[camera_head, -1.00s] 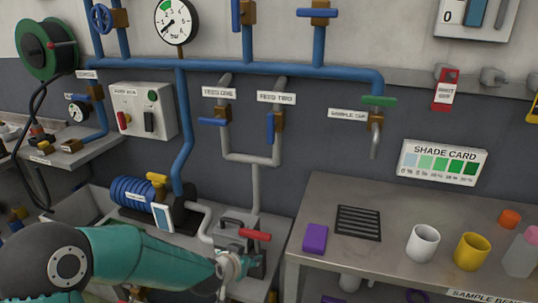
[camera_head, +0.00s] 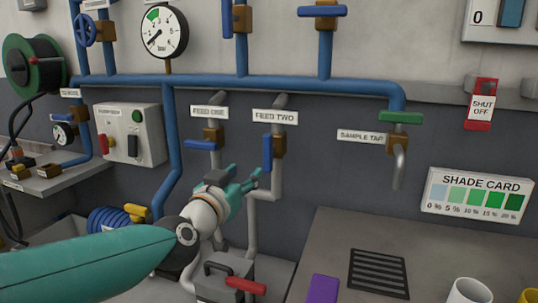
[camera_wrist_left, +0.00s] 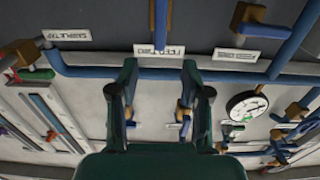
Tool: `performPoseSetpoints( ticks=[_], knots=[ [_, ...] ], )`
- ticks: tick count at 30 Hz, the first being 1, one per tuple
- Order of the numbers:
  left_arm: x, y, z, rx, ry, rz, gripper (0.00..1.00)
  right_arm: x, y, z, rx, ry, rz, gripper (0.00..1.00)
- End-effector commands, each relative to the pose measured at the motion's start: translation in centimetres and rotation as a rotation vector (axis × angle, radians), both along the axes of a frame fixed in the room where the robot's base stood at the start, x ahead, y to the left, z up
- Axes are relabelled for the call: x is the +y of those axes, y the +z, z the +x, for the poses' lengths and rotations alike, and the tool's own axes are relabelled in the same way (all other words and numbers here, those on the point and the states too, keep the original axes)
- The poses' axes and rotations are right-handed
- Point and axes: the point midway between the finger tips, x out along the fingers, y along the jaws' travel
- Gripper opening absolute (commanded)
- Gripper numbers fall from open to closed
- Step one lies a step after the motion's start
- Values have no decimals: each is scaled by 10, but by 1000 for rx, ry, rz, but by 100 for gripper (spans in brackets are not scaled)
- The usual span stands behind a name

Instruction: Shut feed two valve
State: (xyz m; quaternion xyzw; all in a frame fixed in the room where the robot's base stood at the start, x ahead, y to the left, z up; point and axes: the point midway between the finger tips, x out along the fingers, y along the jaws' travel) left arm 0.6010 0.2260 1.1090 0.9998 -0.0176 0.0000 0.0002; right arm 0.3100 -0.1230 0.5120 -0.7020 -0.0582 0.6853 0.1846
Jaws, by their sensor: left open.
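The feed two valve has a blue lever (camera_head: 268,153) hanging straight down beside its brass body (camera_head: 279,146), under the FEED TWO label (camera_head: 275,116). My left gripper (camera_head: 246,177) is open and empty, just below and left of that lever in the head view, apart from it as far as I can tell. In the left wrist view, which is upside down, the fingers (camera_wrist_left: 160,75) are spread and the feed two lever (camera_wrist_left: 160,25) lies in line with the gap between them, beyond the tips. My right gripper is not in view.
The feed one valve (camera_head: 213,136) stands close on the left with its blue lever sideways. The sample tap (camera_head: 398,150) is to the right. A pump with a red handle (camera_head: 245,286) sits below. Grey pipes run down behind my gripper.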

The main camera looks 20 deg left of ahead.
Motion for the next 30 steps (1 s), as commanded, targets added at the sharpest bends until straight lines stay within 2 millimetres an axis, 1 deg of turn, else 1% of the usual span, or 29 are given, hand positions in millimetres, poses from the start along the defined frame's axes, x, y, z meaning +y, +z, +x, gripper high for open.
performPoseSetpoints(
  ticks=[5, 15, 21, 25, 30],
  knots=[
    [0, -1, 27, 2, 2, 0, 48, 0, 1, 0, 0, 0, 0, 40],
    [-2, 0, 100, 2, 3, 0, 48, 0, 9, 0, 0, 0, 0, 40],
    [-3, 0, 136, 2, 4, 0, 48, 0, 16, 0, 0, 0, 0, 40],
    [-3, 0, 150, 2, 4, 0, 48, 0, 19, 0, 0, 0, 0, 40],
    [-3, -1, 159, 2, 3, 0, 48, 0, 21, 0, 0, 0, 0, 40]
  ],
)
